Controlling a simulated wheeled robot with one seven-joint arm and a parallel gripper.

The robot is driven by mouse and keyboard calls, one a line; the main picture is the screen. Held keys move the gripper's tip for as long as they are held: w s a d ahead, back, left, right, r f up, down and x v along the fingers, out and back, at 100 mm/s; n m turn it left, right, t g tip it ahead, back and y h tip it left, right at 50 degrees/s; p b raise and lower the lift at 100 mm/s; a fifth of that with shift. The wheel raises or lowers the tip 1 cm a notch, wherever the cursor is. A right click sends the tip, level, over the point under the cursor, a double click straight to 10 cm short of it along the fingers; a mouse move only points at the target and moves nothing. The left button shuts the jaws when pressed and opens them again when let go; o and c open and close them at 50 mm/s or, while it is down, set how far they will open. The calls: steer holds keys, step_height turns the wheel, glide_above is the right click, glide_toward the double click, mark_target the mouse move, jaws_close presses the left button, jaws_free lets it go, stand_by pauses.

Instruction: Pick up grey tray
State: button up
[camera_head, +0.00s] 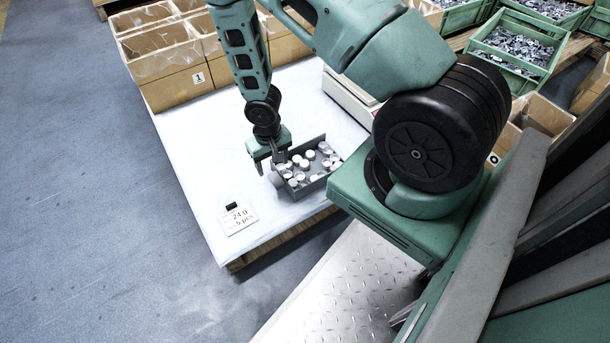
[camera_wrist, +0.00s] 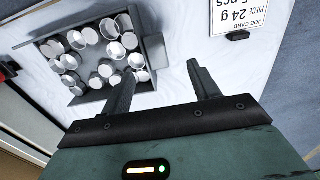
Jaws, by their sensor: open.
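The grey tray (camera_head: 313,187) is a shallow open box holding several round whitish metal parts. It sits on the pale table top near its front edge, and it also shows at upper left in the wrist view (camera_wrist: 90,98). A grey tab sticks out from the tray's side (camera_wrist: 155,50) toward my gripper. My gripper (camera_head: 268,166) is open at the tray's left end and points down. In the wrist view its two fingers (camera_wrist: 161,72) are apart; the left one overlaps the tray's corner, and the tab appears between and just beyond the tips. I cannot tell whether they touch.
A job card (camera_head: 239,217) with a small black clip lies on the table left of the tray. Cardboard boxes (camera_head: 170,75) stand at the back left. A whitish device (camera_head: 347,97) stands behind the tray. Green crates (camera_head: 517,50) of parts are at upper right. The table's left side is clear.

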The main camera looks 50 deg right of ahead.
mark_target(277, 178)
step_height(277, 178, down, 3)
steer(key=shift+f+b, duration=0.1)
steer(key=shift+b, duration=0.45)
steer(key=f+b, duration=0.2)
steer(key=f, duration=0.1)
steer(key=f+b, duration=0.2)
steer(key=shift+s+d+f, duration=0.15)
steer(key=shift+d+f, duration=0.05)
steer(key=shift+d, duration=0.15)
steer(key=shift+r, duration=0.1)
steer(key=c, duration=1.3)
